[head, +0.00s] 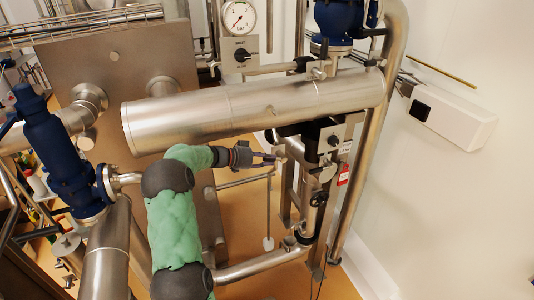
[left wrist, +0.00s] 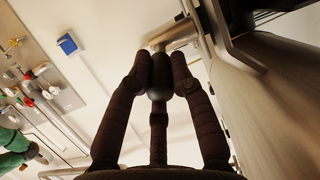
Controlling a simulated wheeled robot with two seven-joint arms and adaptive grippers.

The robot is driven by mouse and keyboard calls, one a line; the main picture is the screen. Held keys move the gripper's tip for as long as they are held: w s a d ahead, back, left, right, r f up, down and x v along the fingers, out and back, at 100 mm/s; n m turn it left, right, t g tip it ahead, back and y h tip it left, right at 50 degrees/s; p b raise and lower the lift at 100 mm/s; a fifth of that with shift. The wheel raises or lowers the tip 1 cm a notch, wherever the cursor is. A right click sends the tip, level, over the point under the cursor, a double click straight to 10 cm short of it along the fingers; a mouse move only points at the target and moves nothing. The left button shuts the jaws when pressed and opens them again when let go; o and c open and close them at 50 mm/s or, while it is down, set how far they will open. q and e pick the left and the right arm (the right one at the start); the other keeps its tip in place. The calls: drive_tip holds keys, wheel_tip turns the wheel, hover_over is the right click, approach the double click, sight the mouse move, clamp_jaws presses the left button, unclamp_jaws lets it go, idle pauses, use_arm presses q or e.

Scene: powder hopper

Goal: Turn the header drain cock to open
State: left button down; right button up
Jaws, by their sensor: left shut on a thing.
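The header is the large steel cylinder (head: 255,108) that lies across the middle of the head view. My left gripper (head: 272,158) is just below it, reaching in from the left. In the left wrist view, the gripper's fingers (left wrist: 160,75) are closed around a dark rounded piece (left wrist: 159,92), which looks like the handle of the header drain cock. A steel pipe piece (left wrist: 172,37) shows just beyond the fingertips. The fingers hide much of the handle, and I cannot tell the cock's position. My right gripper is not in view.
A vertical pipe assembly with a red tag (head: 343,175) stands right of the gripper. A blue valve (head: 58,155) stands at the left. A pressure gauge (head: 239,17) is above the header. A thin rod with a white end (head: 268,243) hangs below.

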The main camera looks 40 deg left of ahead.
use_arm(q)
drive_tip(key=r+g+p, duration=0.1)
drive_tip(key=p, duration=0.1)
drive_tip(key=shift+w+d+p, duration=0.1)
drive_tip(key=shift+d+p, duration=0.05)
drive_tip(key=shift+p, duration=0.2)
drive_tip(key=shift+w+g+y+p, duration=0.1)
drive_tip(key=shift+g+y+p, duration=0.3)
drive_tip(key=shift+y+p, duration=0.1)
drive_tip(key=c, duration=1.1)
unclamp_jaws()
drive_tip(key=shift+s+a+r, duration=0.15)
drive_tip(key=shift+s+a, duration=0.05)
drive_tip(key=shift+s, duration=0.05)
drive_tip(key=s+a+r, duration=0.1)
drive_tip(key=s+a, duration=0.5)
drive_tip(key=s, duration=0.6)
drive_tip(key=shift+s+a, duration=0.25)
